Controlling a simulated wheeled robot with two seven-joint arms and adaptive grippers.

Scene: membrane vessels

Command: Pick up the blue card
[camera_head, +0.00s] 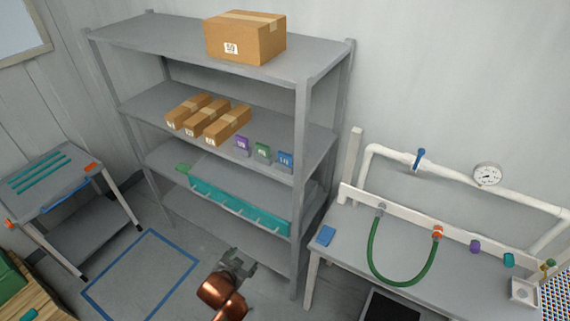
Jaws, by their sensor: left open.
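A blue card (285,159) stands upright at the right end of the middle shelf (190,142), in a small grey holder. A green card (263,150) and a purple card (242,144) stand to its left. A flat blue piece (325,235) lies on the left end of the right bench; I cannot tell whether it is a card or a pad. My left gripper (238,262) is low in front of the shelf unit, open and empty, apart from all the cards. My right gripper is out of view.
Several cardboard boxes (228,125) sit left of the cards, and a large box (246,38) is on top. A teal rail tray (235,208) is on the lower shelf. The right bench (340,264) carries a green hose (405,284). Blue tape marks clear floor.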

